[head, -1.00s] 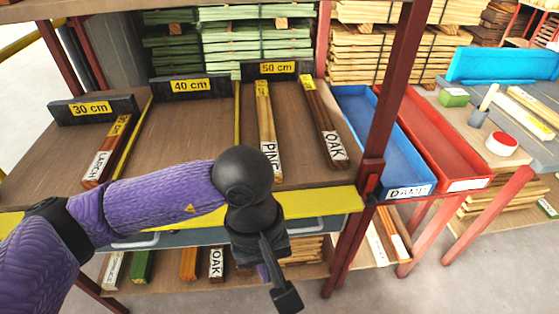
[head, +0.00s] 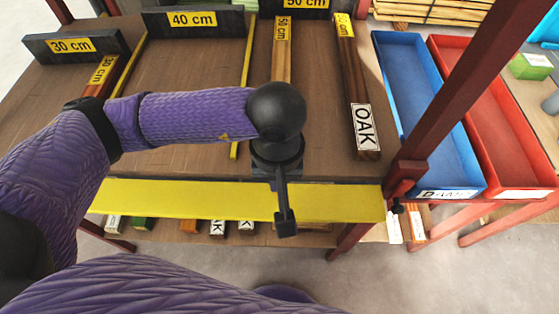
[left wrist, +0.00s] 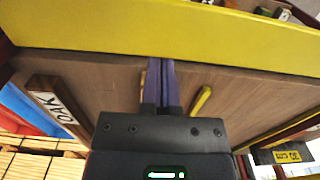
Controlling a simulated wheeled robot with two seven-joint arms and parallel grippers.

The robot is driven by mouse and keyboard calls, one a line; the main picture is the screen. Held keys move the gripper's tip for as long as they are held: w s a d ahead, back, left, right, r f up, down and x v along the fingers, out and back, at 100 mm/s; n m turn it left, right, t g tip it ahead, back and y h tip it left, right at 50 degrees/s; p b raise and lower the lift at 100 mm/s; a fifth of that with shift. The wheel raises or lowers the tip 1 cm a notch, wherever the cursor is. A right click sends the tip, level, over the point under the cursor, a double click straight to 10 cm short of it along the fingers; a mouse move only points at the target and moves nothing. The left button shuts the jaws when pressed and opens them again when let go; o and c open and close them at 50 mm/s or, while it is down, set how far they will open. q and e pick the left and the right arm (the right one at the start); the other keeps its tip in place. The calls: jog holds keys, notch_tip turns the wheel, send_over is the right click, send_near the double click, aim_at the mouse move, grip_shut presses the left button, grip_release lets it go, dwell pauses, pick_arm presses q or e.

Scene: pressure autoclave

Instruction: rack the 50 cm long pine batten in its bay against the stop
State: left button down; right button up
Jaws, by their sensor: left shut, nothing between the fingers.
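The pine batten (head: 283,50) lies on the brown shelf in the 50 cm bay. Its far end, with a yellow 50 cm label, is at or very near the black 50 cm stop block (head: 290,12); I cannot tell if they touch. My left arm hides its near end. In the left wrist view a pale strip of the batten (left wrist: 143,90) shows beside the fingers. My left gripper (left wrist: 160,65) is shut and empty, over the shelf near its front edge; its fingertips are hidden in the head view. My right gripper is out of view.
An oak batten (head: 352,90) lies to the right in the same bay. A yellow divider (head: 244,80) stands left of the pine. A yellow front strip (head: 150,200) edges the shelf. A red post (head: 450,95) and blue tray (head: 415,100) are at right. The 40 cm bay is clear.

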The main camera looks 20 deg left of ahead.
aim_at(278, 201)
pick_arm(q)
notch_tip(278, 201, down, 4)
jog(key=shift+s+f+b, duration=0.1)
jog(key=shift+b, duration=0.35)
jog(key=w, duration=0.2)
jog(key=shift+w+a+r, duration=0.2)
jog(key=shift+w+a, duration=0.15)
jog(key=shift+w, duration=0.05)
jog(key=shift+w+a+r, duration=0.1)
jog(key=shift+w+a, duration=0.1)
jog(key=shift+w, duration=0.4)
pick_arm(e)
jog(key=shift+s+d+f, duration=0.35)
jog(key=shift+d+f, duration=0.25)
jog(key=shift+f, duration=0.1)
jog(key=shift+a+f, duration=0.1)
